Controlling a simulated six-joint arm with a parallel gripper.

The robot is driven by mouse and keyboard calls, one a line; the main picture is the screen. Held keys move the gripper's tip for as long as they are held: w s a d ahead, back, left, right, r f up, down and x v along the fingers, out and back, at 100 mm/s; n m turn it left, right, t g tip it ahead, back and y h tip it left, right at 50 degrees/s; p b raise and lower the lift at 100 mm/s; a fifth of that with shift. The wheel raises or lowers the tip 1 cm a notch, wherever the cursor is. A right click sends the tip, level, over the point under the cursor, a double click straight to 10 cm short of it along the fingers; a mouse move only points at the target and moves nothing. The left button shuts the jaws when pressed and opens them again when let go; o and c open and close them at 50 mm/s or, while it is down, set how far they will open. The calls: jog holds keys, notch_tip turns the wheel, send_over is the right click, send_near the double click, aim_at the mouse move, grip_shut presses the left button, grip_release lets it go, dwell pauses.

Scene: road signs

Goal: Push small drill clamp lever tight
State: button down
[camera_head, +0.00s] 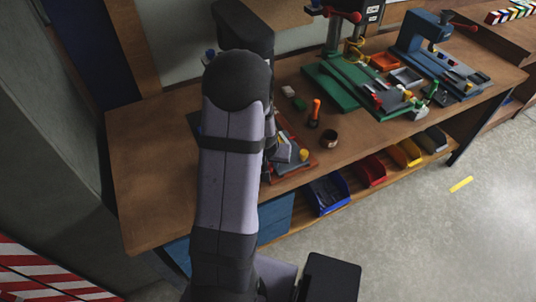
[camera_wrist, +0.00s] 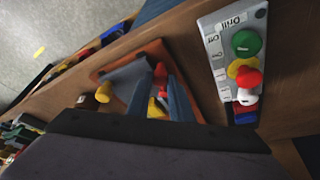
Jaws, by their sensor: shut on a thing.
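In the wrist view an orange-red base (camera_wrist: 105,72) carries a grey clamp block (camera_wrist: 122,76). A yellow knob (camera_wrist: 103,92) stands at its left side. My gripper (camera_wrist: 163,80) reaches over this base with two blue-grey fingers. A red piece (camera_wrist: 160,74), which looks like the clamp lever, sits between the fingertips, and the gripper is shut on it. The fingers partly hide it, so its exact angle cannot be told. A yellow part (camera_wrist: 157,108) shows lower between the fingers.
A panel (camera_wrist: 212,50) marked Drill, with green, yellow and red buttons, lies right of the clamp. A black cup (camera_head: 329,138) and an orange-topped bottle (camera_head: 315,112) stand near the base. Green (camera_head: 335,82) and blue (camera_head: 420,45) machines stand farther right. The bench's left end is clear.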

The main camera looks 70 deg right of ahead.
jog(key=p, duration=0.3)
jog(key=shift+s+d+r+n+p, duration=0.2)
jog(key=shift+s+r+n+p, duration=0.05)
jog(key=shift+r+n+p, duration=0.1)
jog(key=shift+f+t+p, duration=0.3)
jog(key=shift+p, duration=0.4)
jog(key=c, duration=1.6)
grip_release()
jog(key=shift+a, duration=0.1)
jog(key=b, duration=0.5)
jog(key=shift+w+f+b, duration=0.15)
jog(key=shift+f+b, duration=0.15)
jog(key=shift+f, duration=0.05)
